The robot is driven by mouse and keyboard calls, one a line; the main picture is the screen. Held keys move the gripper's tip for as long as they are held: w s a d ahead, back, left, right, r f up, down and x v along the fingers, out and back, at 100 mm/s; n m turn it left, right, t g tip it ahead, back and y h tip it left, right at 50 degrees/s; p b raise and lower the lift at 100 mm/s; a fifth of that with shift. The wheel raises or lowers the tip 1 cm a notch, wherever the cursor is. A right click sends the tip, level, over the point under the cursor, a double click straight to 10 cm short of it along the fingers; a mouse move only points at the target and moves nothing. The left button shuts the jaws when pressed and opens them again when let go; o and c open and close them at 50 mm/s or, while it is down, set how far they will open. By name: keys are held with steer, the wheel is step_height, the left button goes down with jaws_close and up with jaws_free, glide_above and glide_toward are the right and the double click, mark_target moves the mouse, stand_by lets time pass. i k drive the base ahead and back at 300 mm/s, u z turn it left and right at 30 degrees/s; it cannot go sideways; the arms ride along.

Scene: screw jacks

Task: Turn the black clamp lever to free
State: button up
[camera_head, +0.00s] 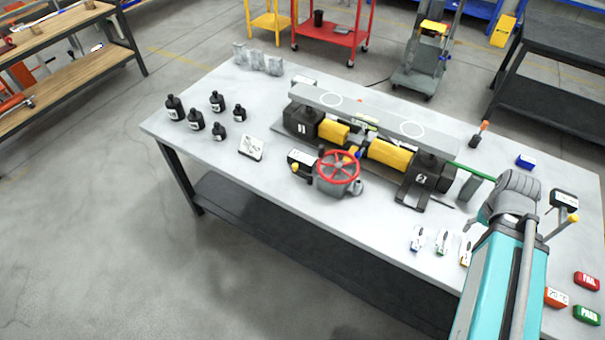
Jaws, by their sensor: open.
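A screw jack assembly stands on the grey table, with black end blocks, yellow sleeves (390,154) and a long grey bar (365,112) along its top. A red handwheel (339,167) sits on a grey housing in front of it. A black foot-like part (412,194) projects from the front of the right jack, and a thin dark rod (441,203) lies beside it. I cannot tell which black part is the clamp lever. My teal arm reaches in from the lower right, ending in view at a grey joint. My gripper is not distinguishable in this view.
Several black bottles (173,107) and a white card (251,148) stand at the table's left. A green rod (473,171) extends right from the jack. Small tools (442,241) lie at the front, with red (587,281) and green (587,314) blocks at right.

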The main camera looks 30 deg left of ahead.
mark_target(310, 179)
steer(key=u, duration=1.75)
steer(key=k, duration=0.9)
steer(key=z, duration=0.2)
steer(key=i, duration=0.6)
steer(key=z, duration=0.05)
